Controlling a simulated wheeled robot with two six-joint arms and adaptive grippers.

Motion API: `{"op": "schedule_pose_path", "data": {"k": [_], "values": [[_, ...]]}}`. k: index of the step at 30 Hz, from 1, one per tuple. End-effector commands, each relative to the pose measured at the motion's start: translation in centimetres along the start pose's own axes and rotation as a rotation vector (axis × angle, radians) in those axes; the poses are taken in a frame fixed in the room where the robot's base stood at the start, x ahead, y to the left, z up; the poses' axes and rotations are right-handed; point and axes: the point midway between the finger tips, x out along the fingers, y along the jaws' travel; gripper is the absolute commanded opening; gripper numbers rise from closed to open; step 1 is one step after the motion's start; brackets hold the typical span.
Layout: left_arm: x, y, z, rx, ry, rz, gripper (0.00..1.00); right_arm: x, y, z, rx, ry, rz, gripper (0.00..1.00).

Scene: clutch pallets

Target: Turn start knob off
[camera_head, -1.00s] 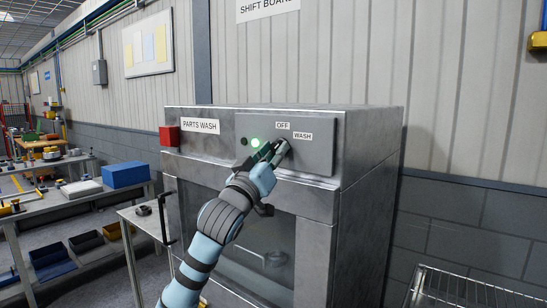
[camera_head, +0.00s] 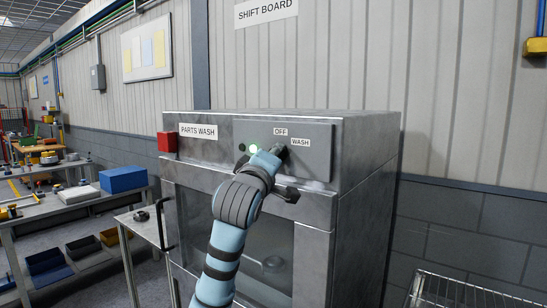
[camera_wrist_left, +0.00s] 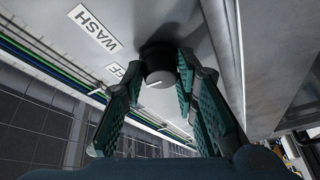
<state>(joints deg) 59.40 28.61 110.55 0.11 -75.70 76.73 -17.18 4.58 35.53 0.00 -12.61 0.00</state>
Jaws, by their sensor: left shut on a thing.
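The start knob (camera_wrist_left: 158,66) is a dark round knob with a short white mark on its face. It sits on the grey panel (camera_head: 312,165) of the parts washer, near the labels OFF (camera_head: 280,132) and WASH (camera_head: 300,142). In the wrist view the WASH label (camera_wrist_left: 95,28) is at upper left and the OFF label is partly hidden by a finger. My left gripper (camera_head: 282,153) is shut on the knob, one green finger on each side. In the head view it mostly covers the knob. I cannot tell which label the mark points to. My right gripper is not in view.
A green light (camera_head: 253,148) glows on the panel left of the knob. A red box (camera_head: 167,141) is on the washer's left corner. The washer door has a dark handle (camera_head: 164,222). A wire rack (camera_head: 465,290) is at lower right; benches with a blue box (camera_head: 123,180) stand left.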

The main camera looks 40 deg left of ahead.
Motion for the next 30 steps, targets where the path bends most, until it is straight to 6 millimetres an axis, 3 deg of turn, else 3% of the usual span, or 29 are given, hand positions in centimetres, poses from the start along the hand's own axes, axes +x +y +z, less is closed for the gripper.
{"op": "schedule_pose_path", "data": {"k": [17,18,21,30], "values": [[-0.01,0.1,-0.05,-0.031,-0.002,-0.011,0.0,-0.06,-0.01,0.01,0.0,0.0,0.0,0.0],[-0.01,0.1,-0.05,-0.031,-0.002,-0.011,0.33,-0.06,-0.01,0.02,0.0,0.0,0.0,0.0],[0.0,0.09,-0.04,-0.031,-0.002,-0.011,0.47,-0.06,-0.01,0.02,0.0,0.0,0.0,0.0],[-0.12,0.07,-0.02,-0.03,-0.002,-0.012,0.47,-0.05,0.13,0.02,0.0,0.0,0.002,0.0]]}}
